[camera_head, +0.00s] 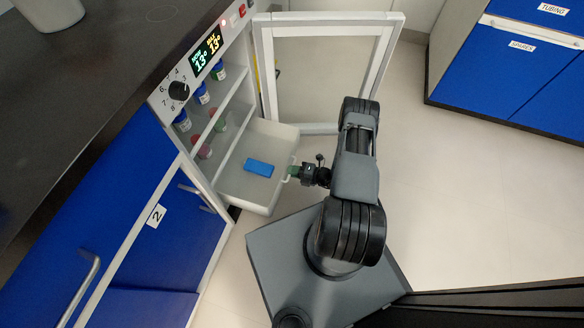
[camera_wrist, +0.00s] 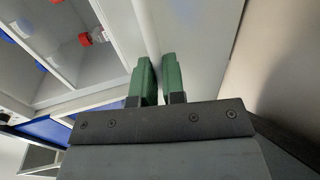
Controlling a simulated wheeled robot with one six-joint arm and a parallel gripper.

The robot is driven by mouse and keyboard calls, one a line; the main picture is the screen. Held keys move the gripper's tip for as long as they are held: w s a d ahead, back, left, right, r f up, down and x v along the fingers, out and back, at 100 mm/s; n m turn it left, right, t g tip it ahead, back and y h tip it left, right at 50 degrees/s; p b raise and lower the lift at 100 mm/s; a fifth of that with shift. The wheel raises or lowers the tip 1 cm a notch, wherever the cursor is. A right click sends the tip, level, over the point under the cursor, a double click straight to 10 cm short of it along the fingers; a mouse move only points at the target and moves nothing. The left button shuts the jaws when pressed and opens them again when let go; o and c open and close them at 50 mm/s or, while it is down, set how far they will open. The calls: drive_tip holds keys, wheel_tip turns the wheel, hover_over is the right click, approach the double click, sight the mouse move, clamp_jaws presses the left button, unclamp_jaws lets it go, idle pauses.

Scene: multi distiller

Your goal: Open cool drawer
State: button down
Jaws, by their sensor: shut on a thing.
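The cool drawer (camera_head: 246,203) is a white bin at the bottom of the small glass-doored cooler. It stands pulled out from the cooler, with a blue block (camera_head: 259,168) lying inside. My gripper (camera_head: 293,171) is at the drawer's front edge and shut on its handle (camera_head: 287,178). In the wrist view the two green fingers (camera_wrist: 160,82) stand close together, with a pale bar (camera_wrist: 146,32) running up between them. The part of the handle between the fingertips is mostly hidden.
The cooler's glass door (camera_head: 325,130) stands wide open behind the drawer. Shelves above hold several small bottles (camera_head: 203,93). A dark counter (camera_head: 90,70) and blue cabinets (camera_head: 110,220) lie left. Open floor (camera_head: 470,200) lies to the right.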

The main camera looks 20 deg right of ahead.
drive_tip(key=shift+s+d, duration=0.1)
drive_tip(key=shift+d, duration=0.2)
drive_tip(key=c, duration=1.5)
unclamp_jaws()
drive_tip(key=shift+s, duration=0.1)
